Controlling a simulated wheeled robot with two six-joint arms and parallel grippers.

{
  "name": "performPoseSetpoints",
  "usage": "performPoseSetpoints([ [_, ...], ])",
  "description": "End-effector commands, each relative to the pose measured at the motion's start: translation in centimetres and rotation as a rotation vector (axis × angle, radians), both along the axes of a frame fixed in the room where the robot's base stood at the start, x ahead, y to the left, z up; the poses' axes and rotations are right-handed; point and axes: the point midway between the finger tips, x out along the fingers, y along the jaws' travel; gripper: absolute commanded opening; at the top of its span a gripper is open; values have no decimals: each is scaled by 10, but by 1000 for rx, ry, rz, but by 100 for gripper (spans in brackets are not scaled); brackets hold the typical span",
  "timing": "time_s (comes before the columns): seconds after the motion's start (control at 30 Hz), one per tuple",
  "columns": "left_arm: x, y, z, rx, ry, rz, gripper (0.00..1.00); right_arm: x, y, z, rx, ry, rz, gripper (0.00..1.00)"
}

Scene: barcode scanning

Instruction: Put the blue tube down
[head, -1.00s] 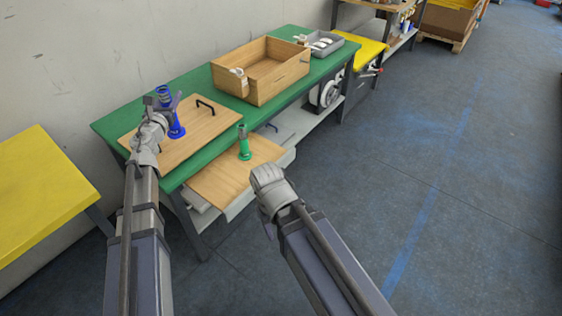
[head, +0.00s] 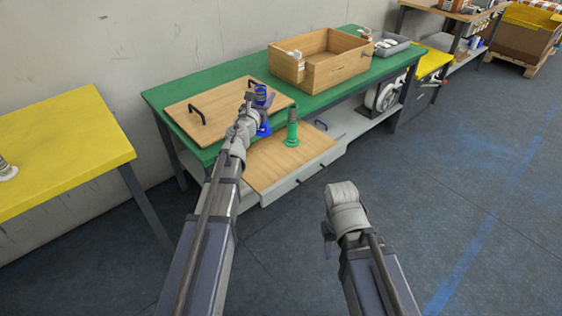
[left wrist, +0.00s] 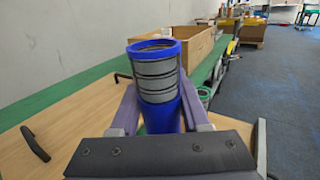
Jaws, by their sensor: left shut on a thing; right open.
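The blue tube (left wrist: 155,75) stands upright between the fingers of my left gripper (left wrist: 160,112) in the left wrist view, its grey ribbed upper part and blue rim above them. In the head view, the blue tube (head: 264,128) is partly hidden behind my left gripper (head: 254,100), which is shut on it near the right side of the wooden board (head: 222,103). I cannot tell whether its base touches the board. My right gripper (head: 335,245) is open and empty, over the floor in front of the bench.
A green tube (head: 291,128) stands on a lower wooden board (head: 275,168). The green bench (head: 160,97) also bears a wooden box (head: 325,75) and a grey tray (head: 393,48). A yellow table (head: 70,145) stands at left, with a white-based object (head: 7,172) on it. Floor at right is clear.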

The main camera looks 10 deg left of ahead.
Motion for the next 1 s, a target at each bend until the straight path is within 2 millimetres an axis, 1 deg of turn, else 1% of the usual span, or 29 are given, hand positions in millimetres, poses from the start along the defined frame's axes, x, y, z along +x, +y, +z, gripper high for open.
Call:
performPoseSetpoints([
  [0.03,0,0,-14,0,0,4,0,0,0,-14,0,0,0,50],
  [0.1,0,0,-19,0,0,7,0,0,0,-19,0,0,0,50],
  [0.37,0,0,-23,0,0,11,0,0,0,-23,0,0,0,50],
  [0.47,0,0,-27,0,0,11,0,0,0,-27,0,0,0,50],
  [0.57,0,0,-37,0,0,11,0,0,0,-37,0,0,0,50],
  [0.83,0,0,-78,0,0,11,0,0,-1,-78,-5,-2,1,50],
  [0.9,0,0,-85,0,0,11,0,0,-1,-85,-6,-2,2,50],
  [1.0,0,0,-87,0,0,11,0,1,-2,-86,-7,-2,2,50],
])
